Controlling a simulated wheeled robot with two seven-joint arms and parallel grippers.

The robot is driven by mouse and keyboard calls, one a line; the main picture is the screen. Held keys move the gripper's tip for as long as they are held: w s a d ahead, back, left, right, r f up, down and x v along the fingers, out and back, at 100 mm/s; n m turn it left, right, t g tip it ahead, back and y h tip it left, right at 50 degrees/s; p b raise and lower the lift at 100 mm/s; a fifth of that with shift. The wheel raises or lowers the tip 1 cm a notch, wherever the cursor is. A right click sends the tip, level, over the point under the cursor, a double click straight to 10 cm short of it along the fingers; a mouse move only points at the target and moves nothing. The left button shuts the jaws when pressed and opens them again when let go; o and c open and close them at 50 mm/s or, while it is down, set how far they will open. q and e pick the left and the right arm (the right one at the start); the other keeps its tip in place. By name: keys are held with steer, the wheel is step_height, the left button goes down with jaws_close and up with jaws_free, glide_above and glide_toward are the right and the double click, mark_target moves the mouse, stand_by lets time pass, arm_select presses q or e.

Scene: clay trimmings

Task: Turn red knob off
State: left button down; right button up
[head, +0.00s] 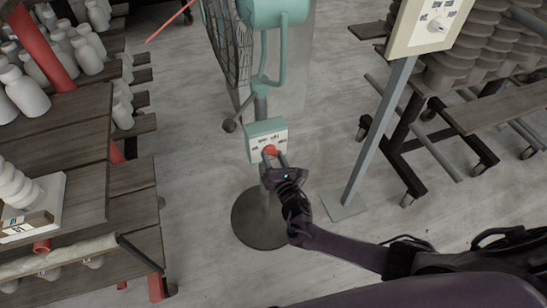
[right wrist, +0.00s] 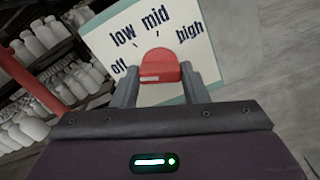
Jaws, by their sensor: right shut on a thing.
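The red knob (head: 270,150) sits on the white face of a teal control box (head: 266,128) on the stand of a teal fan (head: 273,12). In the right wrist view the red knob (right wrist: 159,66) is in front of a panel (right wrist: 205,62) marked off, low, mid and high. The knob's pointer direction is hard to tell. My right gripper (head: 275,158) is shut on the knob; in the right wrist view its two fingers stand on either side of it. My left gripper is not in view.
Shelves (head: 80,165) with white bottles fill the left. A wheeled rack (head: 470,85) with stacked bowls stands at the right. Grey floor lies between.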

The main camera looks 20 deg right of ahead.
steer(key=o, duration=1)
steer(key=shift+s, duration=0.1)
steer(key=s+p, duration=0.1)
steer(key=s, duration=0.6)
steer(key=shift+s+d, duration=0.15)
steer(key=shift+s, duration=0.15)
steer(key=shift+f, duration=0.1)
